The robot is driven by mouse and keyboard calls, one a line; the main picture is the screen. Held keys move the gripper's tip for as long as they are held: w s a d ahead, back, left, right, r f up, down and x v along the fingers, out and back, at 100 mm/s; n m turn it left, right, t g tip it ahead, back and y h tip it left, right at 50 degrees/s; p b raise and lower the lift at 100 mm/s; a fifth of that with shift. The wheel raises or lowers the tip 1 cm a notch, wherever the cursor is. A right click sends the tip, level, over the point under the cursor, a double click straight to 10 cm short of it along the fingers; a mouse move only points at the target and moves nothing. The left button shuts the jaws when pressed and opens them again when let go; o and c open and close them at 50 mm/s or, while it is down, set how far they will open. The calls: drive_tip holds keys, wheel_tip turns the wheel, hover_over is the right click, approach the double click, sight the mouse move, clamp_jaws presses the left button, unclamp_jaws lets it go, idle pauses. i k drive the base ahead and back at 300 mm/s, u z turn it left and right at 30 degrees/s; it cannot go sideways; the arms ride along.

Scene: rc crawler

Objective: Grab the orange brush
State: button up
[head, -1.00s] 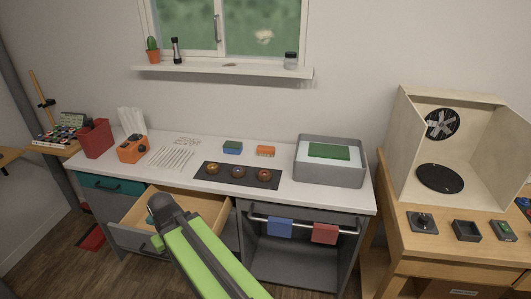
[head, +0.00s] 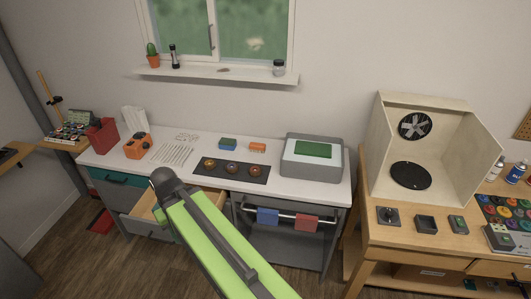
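A small orange block with a pale lower edge, which looks like the orange brush (head: 257,147), lies on the white counter (head: 300,192). It is right of a blue and green block (head: 228,144) and behind the dark tray. My green and black arm reaches up from the bottom, with its dark joint in front of the counter, left of and nearer than the brush. My gripper is hidden behind the arm, so its fingers do not show. Nothing touches the brush.
A dark tray (head: 215,178) with several round pieces lies in front of the brush. A grey bin with a green pad (head: 314,149) stands to its right. An open drawer (head: 146,212) juts out below the counter, partly behind my arm. Towels hang on a front rail (head: 249,209).

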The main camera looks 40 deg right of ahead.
sight(257, 147)
drive_tip(key=u, duration=0.1)
drive_tip(key=k, duration=0.25)
drive_tip(key=z, duration=0.9)
drive_tip(key=i, duration=1.45)
drive_tip(key=u, duration=5.75)
drive_tip(key=i, duration=0.1)
drive_tip(key=z, duration=3.4)
drive_tip(key=i, duration=0.6)
drive_tip(key=u, duration=0.15)
drive_tip(key=k, duration=0.6)
drive_tip(key=z, duration=0.05)
